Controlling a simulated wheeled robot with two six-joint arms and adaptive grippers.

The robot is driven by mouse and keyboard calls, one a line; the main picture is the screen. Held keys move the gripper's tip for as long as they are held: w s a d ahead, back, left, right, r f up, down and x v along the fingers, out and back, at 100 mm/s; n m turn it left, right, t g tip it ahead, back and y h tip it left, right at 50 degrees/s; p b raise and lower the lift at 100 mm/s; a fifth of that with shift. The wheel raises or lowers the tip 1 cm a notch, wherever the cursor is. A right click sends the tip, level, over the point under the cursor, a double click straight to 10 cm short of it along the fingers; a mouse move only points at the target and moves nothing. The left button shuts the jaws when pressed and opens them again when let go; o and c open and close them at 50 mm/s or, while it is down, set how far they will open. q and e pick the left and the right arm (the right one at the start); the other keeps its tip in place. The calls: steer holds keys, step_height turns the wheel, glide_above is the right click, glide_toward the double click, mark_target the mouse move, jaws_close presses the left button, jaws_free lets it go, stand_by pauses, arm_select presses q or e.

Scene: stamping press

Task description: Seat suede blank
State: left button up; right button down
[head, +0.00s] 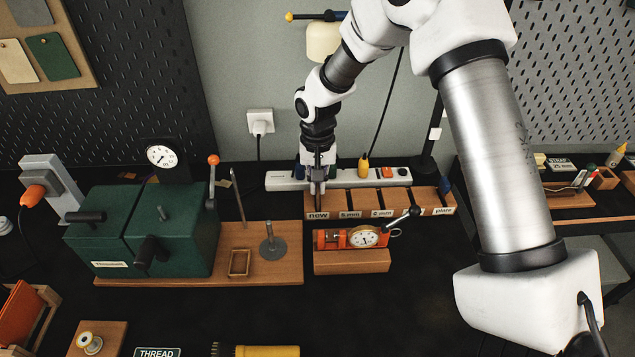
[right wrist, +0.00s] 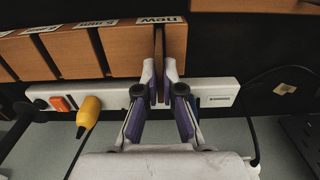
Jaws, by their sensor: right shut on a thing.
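My right gripper (head: 317,182) points down at the "new" slot of the wooden rack (head: 365,203). In the right wrist view its fingers (right wrist: 160,70) are shut on a thin brown suede blank (right wrist: 159,45), seen edge-on. The blank stands upright in the slot at the rack's end, and its lower part is hidden there. The green press (head: 150,235) is to the left on a wooden board. A small open wooden frame (head: 239,262) and a grey post on a round foot (head: 271,245) stand on that board. My left gripper is out of view.
A white power strip (head: 290,180) with a yellow plug (head: 364,165) lies behind the rack. A lever with an orange knob (head: 212,165) rises beside the press.

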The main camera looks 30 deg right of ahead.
steer(key=shift+s+a+r+p, duration=0.1)
steer(key=shift+r+p, duration=0.95)
steer(key=shift+r, duration=0.25)
steer(key=shift+r+p, duration=0.65)
steer(key=shift+p, duration=0.05)
steer(key=shift+n, duration=0.3)
